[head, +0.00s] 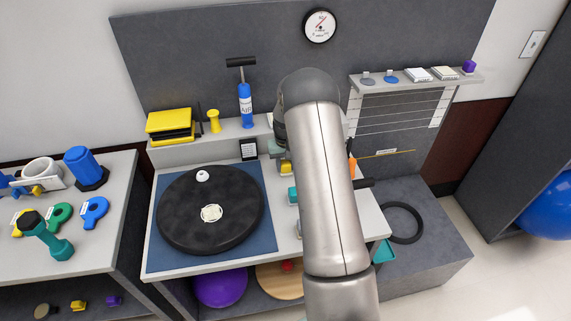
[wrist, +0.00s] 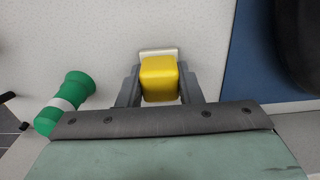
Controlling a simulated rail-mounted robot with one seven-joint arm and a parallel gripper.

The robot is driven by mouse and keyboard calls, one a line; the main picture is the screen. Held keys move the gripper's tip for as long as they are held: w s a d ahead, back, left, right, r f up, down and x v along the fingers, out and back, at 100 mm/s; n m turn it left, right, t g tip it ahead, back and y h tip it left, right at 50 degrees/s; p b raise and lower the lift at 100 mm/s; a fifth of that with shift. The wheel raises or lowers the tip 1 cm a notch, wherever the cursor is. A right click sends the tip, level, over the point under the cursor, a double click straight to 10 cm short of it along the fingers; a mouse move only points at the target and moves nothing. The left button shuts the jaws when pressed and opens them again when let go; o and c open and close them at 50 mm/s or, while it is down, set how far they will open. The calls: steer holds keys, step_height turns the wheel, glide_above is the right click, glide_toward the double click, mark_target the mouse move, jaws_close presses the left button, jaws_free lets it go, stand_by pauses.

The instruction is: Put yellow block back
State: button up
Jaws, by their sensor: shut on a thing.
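The yellow block (wrist: 159,76) sits between the two dark fingers of my gripper (wrist: 160,88) in the wrist view. My gripper is shut on it. A pale, cream-coloured edge (wrist: 158,51) shows just beyond the block; I cannot tell whether it is part of the block or a separate piece. In the head view the yellow block (head: 286,168) shows small beside my arm, below the back shelf and over the right part of the white table. My arm hides part of the gripper there. I cannot tell whether the block touches the table.
A black disc (head: 190,225) rests on a blue mat (head: 262,245) at the table's left. The back shelf holds a yellow stack (head: 170,122), a yellow spool-shaped piece (head: 214,120) and a blue pump (head: 245,105).

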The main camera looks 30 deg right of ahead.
mark_target(285, 162)
steer(key=o, duration=1)
steer(key=shift+f, duration=0.1)
steer(key=shift+r+p, duration=0.35)
steer(key=s+a+r+b, duration=0.1)
steer(key=s+a+r, duration=0.1)
steer(key=r, duration=0.6)
steer(key=s+a+r+b, duration=0.1)
steer(key=s+a+r, duration=0.1)
steer(key=r, duration=0.6)
steer(key=s+a+r+n, duration=0.1)
steer(key=s+a+r, duration=0.2)
steer(key=s+a, duration=0.5)
steer(key=s+a+r+n, duration=0.1)
steer(key=s+a+r, duration=0.2)
steer(key=s, duration=0.9)
steer(key=shift+n+t, duration=0.3)
steer(key=shift+n, duration=0.1)
steer(key=s+a, duration=0.1)
steer(key=s, duration=0.2)
steer(key=s+a+f, duration=0.1)
steer(key=s, duration=0.3)
steer(key=s+f, duration=0.1)
steer(key=s, duration=0.3)
steer(key=shift+s+a+f, duration=0.1)
steer(key=shift+s+a, duration=0.1)
steer(key=shift+a, duration=0.2)
